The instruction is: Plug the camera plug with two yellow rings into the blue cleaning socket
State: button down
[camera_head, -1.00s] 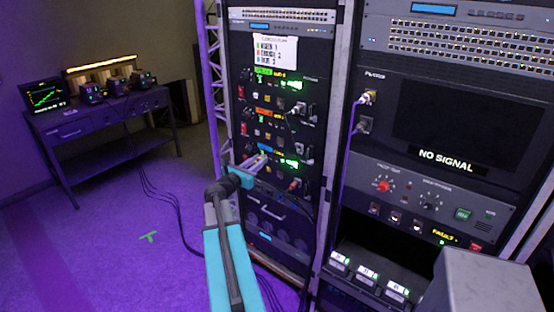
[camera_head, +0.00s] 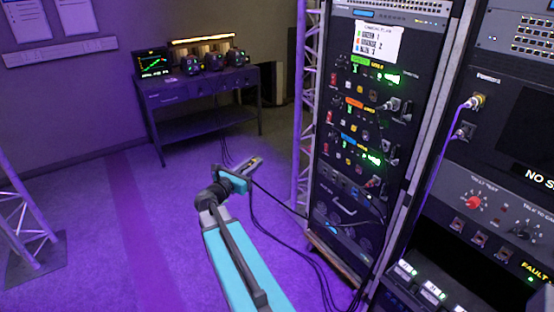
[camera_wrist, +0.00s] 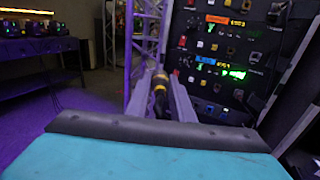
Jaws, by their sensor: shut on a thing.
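My gripper (camera_head: 254,163) is shut on a dark plug (camera_wrist: 160,86) with yellow bands, out in the air to the left of the tall rack. In the wrist view the plug lies between the two grey fingers, pointing away from me; the bands look like two. A black cable hangs from near the gripper toward the rack's foot. The blue-labelled row (camera_head: 355,138) is on the rack below the green and orange rows; its label also shows in the wrist view (camera_wrist: 208,60). Several small sockets sit around it, and I cannot tell which is the cleaning socket.
The rack (camera_head: 345,185) carries a paper card (camera_head: 378,41) listing green, orange and blue. A console with switches stands at the right. A desk (camera_head: 205,88) with small devices is at the back left. Cables lie on the purple floor, which is otherwise open.

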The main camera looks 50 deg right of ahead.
jog(key=w+a+f+n+t+y, duration=0.1)
jog(key=w+a+t, duration=0.15)
jog(key=a, duration=0.95)
jog(key=w+a+n+t, duration=0.2)
jog(key=w+a, duration=0.2)
jog(key=a, duration=0.7)
jog(key=s+a+f+n+t+y, duration=0.1)
jog(key=a+n+t+y, duration=0.1)
jog(key=a, duration=2.1)
jog(key=shift+s+a+f+n+t+y, duration=0.2)
jog(key=shift+n+t+y, duration=0.15)
jog(key=shift+t, duration=0.5)
jog(key=shift+w, duration=0.1)
